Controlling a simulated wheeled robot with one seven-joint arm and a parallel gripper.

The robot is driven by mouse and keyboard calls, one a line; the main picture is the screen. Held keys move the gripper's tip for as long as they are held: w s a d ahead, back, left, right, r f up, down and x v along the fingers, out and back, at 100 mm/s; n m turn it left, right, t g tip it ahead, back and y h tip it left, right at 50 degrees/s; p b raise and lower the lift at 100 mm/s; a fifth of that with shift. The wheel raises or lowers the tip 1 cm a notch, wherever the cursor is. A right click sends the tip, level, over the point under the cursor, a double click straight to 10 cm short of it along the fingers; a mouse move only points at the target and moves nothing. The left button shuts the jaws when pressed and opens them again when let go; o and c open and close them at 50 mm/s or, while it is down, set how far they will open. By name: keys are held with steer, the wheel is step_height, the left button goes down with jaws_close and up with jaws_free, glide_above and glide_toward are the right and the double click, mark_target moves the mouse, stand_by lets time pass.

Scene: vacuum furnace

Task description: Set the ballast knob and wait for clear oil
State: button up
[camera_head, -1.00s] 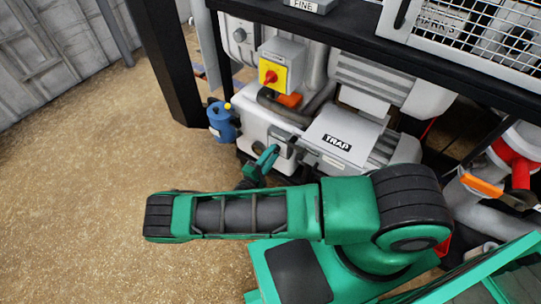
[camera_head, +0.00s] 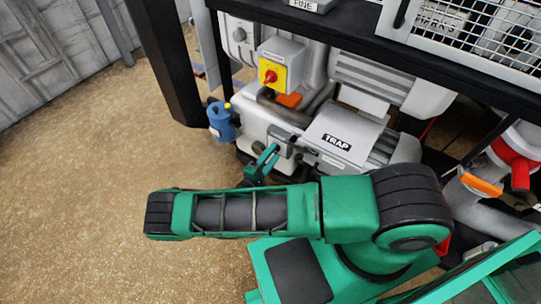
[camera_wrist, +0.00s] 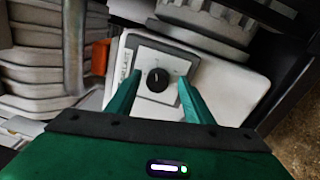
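The ballast knob (camera_wrist: 158,80) is a round black dial with a light pointer line, on a grey plate (camera_wrist: 178,66) in the wrist view. A partly hidden label stands left of it. My gripper (camera_wrist: 157,88) is open, with one green finger on each side of the knob; whether they touch it cannot be told. In the head view my gripper (camera_head: 269,158) is at the front of the white pump body (camera_head: 252,124), and the knob cannot be made out there. I cannot make out an oil sight glass.
A yellow switch plate with a red handle (camera_head: 270,76) sits above the pump. Dark frame bars run above. The floor at left is clear.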

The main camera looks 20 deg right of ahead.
steer(key=v, duration=1)
steer(key=shift+a, duration=0.35)
steer(key=shift+s, duration=0.25)
